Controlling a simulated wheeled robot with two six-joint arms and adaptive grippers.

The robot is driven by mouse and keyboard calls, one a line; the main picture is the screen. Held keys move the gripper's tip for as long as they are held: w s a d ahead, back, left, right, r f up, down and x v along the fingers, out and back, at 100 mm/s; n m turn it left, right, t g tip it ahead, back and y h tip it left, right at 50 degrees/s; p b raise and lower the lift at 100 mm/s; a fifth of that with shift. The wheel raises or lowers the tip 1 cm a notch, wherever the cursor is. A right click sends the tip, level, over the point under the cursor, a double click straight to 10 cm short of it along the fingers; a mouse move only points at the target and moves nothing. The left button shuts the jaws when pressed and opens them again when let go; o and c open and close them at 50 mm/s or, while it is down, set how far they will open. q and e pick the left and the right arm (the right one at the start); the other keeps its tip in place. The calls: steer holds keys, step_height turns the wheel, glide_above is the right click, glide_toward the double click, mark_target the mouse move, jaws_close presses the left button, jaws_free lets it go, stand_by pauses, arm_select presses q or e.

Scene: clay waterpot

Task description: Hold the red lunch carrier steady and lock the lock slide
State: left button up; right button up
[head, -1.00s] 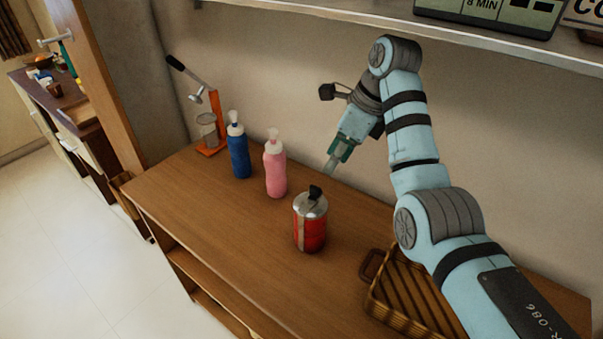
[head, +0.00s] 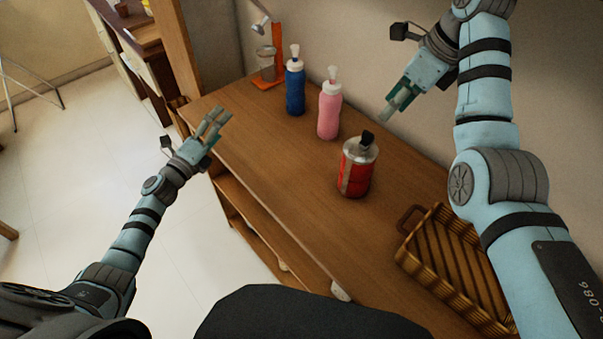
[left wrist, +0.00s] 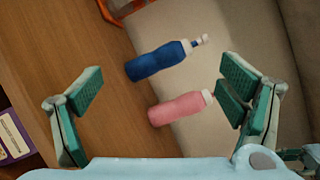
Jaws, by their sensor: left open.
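The red lunch carrier (head: 357,172) stands upright on the wooden counter, with a metallic lid, a black part on top and a pale upright strip on its side. I cannot make out the lock slide's position. My left gripper (head: 217,118) is open and empty over the counter's front left edge, well left of the carrier. In the left wrist view its fingers (left wrist: 163,82) are spread, and the carrier is not seen there. My right gripper (head: 390,113) hangs behind and above the carrier, apart from it. Its finger opening is unclear.
A pink bottle (head: 330,112) stands close left of the carrier, with a blue bottle (head: 295,88) beyond it. A glass on an orange stand (head: 266,82) is at the far left end. A wicker basket (head: 440,262) lies to the right. The counter's front middle is clear.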

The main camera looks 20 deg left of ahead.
arm_select(q)
steer(key=s+d+m+g+h, duration=0.3)
steer(key=d+m+h, duration=0.4)
steer(key=d+m, duration=0.6)
steer(key=m+g+h, duration=0.4)
steer(key=m+g, duration=0.1)
steer(key=m, duration=0.4)
glide_toward(356, 160)
step_height(356, 160, down, 4)
steer(key=w+a, duration=0.2)
steer(key=x, duration=1.2)
steer(key=shift+d+r, duration=0.2)
steer(key=shift+d, duration=0.05)
steer(key=shift+w+d, duration=0.25)
steer(key=shift+w, duration=0.05)
